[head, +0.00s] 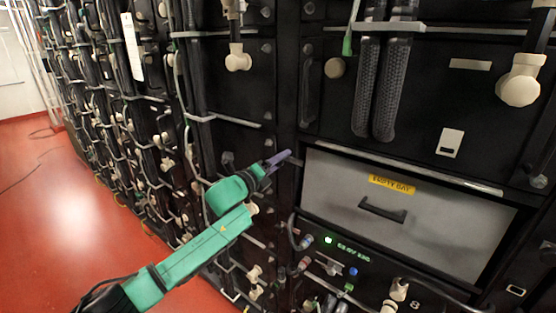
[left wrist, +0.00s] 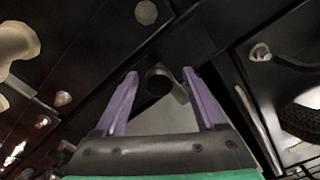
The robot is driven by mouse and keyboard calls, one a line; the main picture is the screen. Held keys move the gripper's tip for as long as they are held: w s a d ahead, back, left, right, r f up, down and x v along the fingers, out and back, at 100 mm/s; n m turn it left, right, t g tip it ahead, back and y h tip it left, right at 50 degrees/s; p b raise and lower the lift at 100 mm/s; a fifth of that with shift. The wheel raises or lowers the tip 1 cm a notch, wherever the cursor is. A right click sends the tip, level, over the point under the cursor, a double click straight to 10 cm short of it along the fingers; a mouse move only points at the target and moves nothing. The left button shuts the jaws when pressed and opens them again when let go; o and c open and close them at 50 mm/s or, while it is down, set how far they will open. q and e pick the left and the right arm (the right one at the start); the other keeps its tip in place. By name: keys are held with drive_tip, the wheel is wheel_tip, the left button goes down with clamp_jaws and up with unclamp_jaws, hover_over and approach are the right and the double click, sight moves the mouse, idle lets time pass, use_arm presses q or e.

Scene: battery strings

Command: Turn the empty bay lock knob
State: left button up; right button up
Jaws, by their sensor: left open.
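The empty bay (head: 345,217) is a grey panel with a black handle (head: 383,211) and a yellow label (head: 392,184) reading EMPTY BAY. My left gripper (head: 283,158), with purple fingers, is at the upper left corner of this bay. In the left wrist view a dark round knob (left wrist: 157,81) with a grey tab beside it shows between the open fingertips of the left gripper (left wrist: 159,74). The fingers stand on either side of it; whether they touch it I cannot tell. In the head view the knob cannot be made out near the fingertips. My right gripper is not in view.
Below the bay are a green lit readout (head: 353,251), a blue button (head: 353,271) and cable connectors. Black braided cables (head: 366,85) hang above it. A cabled battery rack (head: 130,130) runs along the left.

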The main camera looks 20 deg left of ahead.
use_arm(q)
drive_tip(key=shift+a, duration=0.1)
drive_tip(key=shift+c, duration=1)
clamp_jaws()
drive_tip(key=shift+n, duration=0.3)
drive_tip(key=shift+n+p, duration=0.55)
drive_tip(key=shift+n, duration=0.35)
drive_tip(key=n+p, duration=0.2)
drive_tip(key=n, duration=0.4)
drive_tip(key=n+p, duration=0.1)
drive_tip(key=n, duration=0.3)
drive_tip(key=shift+n+p, duration=0.4)
drive_tip(key=n+p, duration=0.1)
drive_tip(key=n, duration=0.3)
drive_tip(key=shift+n, duration=0.3)
